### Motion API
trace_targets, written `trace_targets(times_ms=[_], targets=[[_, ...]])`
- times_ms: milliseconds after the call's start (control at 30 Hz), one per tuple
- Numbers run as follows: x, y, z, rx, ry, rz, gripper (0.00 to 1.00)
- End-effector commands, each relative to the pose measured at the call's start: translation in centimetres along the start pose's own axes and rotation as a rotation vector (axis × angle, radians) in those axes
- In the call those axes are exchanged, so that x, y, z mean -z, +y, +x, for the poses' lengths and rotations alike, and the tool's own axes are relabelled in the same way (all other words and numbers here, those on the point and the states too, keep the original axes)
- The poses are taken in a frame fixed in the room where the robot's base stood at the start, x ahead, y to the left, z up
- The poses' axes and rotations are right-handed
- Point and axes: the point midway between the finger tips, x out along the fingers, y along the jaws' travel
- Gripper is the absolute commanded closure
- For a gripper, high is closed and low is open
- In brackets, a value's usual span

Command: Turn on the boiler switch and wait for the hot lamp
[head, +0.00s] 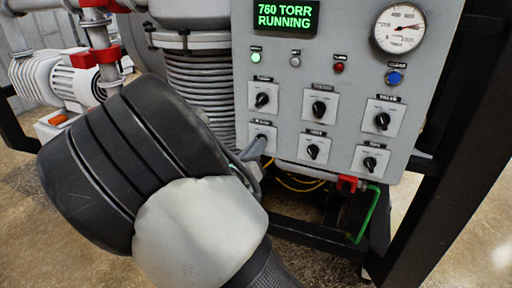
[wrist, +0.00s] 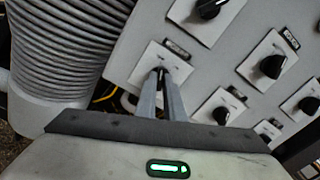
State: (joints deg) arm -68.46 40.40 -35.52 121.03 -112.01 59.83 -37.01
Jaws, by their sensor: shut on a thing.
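A grey control panel (head: 287,95) carries several black rotary switches on white plates. My gripper (wrist: 160,75) is shut on the knob of the lower-left switch (wrist: 179,65). In the head view that switch (head: 263,131) is partly covered by my fingers, and its knob is hidden. Its small label is too blurred to read, so I cannot tell for certain that it is the boiler switch. A row of small lamps sits above the switches: a green one (head: 256,57) is lit, a grey one (head: 295,61) looks unlit, and a red one (head: 338,67) looks dark. Their labels are unreadable.
A display (head: 285,16) reads "760 TORR RUNNING". A round gauge (head: 401,28) and a blue button (head: 394,77) are at the right. A ribbed column (head: 195,85) stands close to the left of the panel.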

Motion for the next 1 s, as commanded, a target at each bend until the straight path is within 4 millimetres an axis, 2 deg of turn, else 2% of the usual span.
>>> trace_targets(times_ms=[700, 1000], targets=[[0.54, 0.17, -0.01, 0.001, 0.002, 0.632, 1.00], [0.50, 0.18, -0.02, 0.001, 0.003, 0.844, 1.00]])
